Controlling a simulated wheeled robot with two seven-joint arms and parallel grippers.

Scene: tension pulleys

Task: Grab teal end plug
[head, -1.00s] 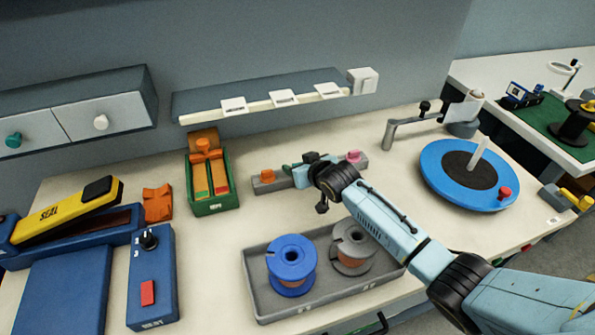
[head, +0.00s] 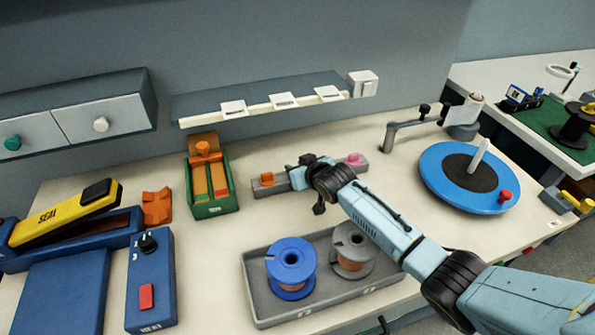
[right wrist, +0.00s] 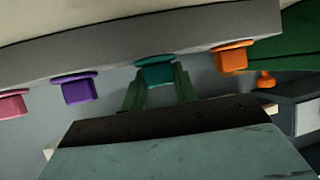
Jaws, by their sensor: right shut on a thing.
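The teal end plug (right wrist: 155,72) sits at the grey bar in the right wrist view, between an orange plug (right wrist: 232,57) and a purple plug (right wrist: 78,88). My right gripper (right wrist: 158,80) has its two green fingers on either side of the teal plug and is shut on it. In the head view the grey bar (head: 270,187) lies on the table, and my right gripper hides its middle, with the teal and purple plugs. My left gripper is not in view.
A pink plug (head: 353,158) is at the bar's right end. A green bin (head: 212,207) stands left of the bar. A grey tray (head: 262,308) with two spools is in front. A blue turntable (head: 435,165) stands to the right. A shelf (head: 190,105) is behind.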

